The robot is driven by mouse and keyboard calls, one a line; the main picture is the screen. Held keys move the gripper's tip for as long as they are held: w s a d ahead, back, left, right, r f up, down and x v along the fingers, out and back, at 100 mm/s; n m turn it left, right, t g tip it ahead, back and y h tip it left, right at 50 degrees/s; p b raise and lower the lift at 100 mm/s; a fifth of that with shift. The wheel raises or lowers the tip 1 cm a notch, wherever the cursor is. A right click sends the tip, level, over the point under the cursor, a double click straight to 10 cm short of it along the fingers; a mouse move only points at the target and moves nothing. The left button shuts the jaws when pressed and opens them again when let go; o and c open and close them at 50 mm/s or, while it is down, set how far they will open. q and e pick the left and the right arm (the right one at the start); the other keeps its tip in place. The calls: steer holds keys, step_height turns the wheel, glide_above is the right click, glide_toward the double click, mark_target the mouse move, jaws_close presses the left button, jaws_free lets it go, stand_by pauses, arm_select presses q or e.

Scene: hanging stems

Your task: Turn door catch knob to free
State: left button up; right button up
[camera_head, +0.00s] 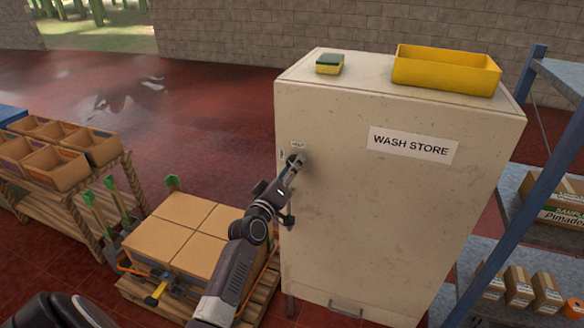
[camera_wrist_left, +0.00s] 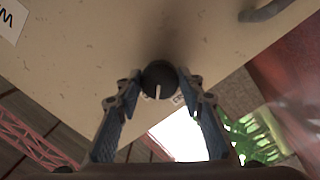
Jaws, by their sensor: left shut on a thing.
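The door catch knob (camera_wrist_left: 158,75) is a dark round knob with a white pointer line, on the cream door of the wash store cabinet (camera_head: 400,215). In the wrist view its pointer runs toward the bottom of the picture. My left gripper (camera_head: 296,166) reaches the door's left edge and hides most of the knob in the head view. In the wrist view the left gripper (camera_wrist_left: 159,86) has one finger on each side of the knob, closed on it. A small label (camera_head: 298,144) sits just above the knob; its text is too small to read.
A yellow tray (camera_head: 445,82) and a green-and-yellow sponge (camera_head: 329,69) lie on the cabinet top. Stacked cardboard boxes (camera_head: 180,235) stand on a pallet left of the cabinet. A blue-framed shelf (camera_head: 540,170) is close on the right. Open red floor lies behind the boxes.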

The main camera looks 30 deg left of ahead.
arm_select(q)
steer(key=shift+d+n+y+p, duration=0.1)
steer(key=shift+n+y+p, duration=0.4)
steer(key=shift+n, duration=4.6)
steer(key=o, duration=1.2)
steer(key=shift+c, duration=0.2)
steer(key=v, duration=1.2)
steer(key=shift+f, duration=0.1)
